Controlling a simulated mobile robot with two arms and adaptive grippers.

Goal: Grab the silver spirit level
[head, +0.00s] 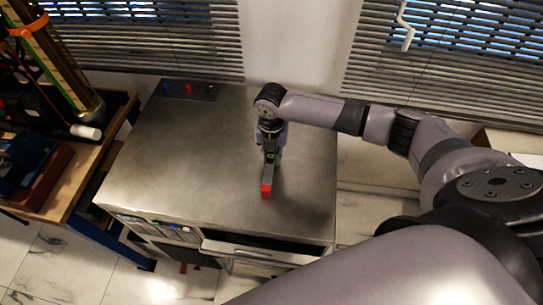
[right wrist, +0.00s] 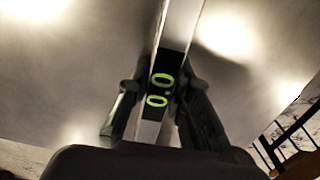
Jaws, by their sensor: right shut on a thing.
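The silver spirit level (head: 268,177) is a narrow bar with a red end cap, above or on the grey metal worktop; I cannot tell whether it touches. In the right wrist view its silver bar (right wrist: 181,25) runs up from between the fingers, with a black display showing green "0.0". My right gripper (head: 271,150) points down over the level and is shut on it, one finger on each side of the display. Part of the level is hidden by the gripper in the head view. My left gripper is not in view.
The worktop (head: 170,150) of the metal cabinet is largely clear around the level. Small red and blue items (head: 188,89) sit at its back left corner. A drawer (head: 250,250) at the front is partly open. A wooden bench (head: 95,165) with equipment stands at left.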

